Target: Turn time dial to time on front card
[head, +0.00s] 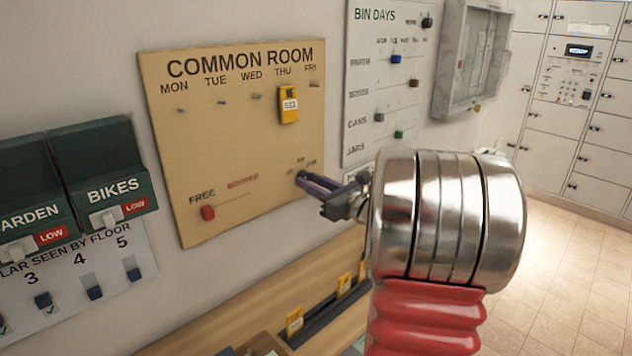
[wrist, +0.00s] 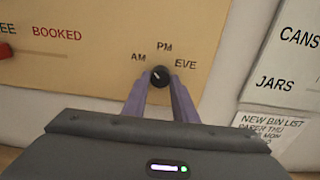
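The time dial (wrist: 159,76) is a small black knob with a white mark, low on the tan COMMON ROOM board (head: 230,140). AM, PM and EVE are printed around it. The mark leans up and left, roughly toward AM. My gripper (wrist: 160,88) has its two purple fingers at the left and right of the dial; I cannot tell whether they touch it. In the head view my gripper (head: 308,182) reaches the board's lower right and partly hides the dial. A yellow card (head: 289,105) hangs under THU; its small print is not clearly readable.
A red slider (head: 208,213) sits at FREE. Yellow cards, one of them (head: 295,321) nearest, stand in a dark rack below the board. The BIN DAYS board (head: 385,90) is to the right. GARDEN and BIKES boxes (head: 105,185) are to the left.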

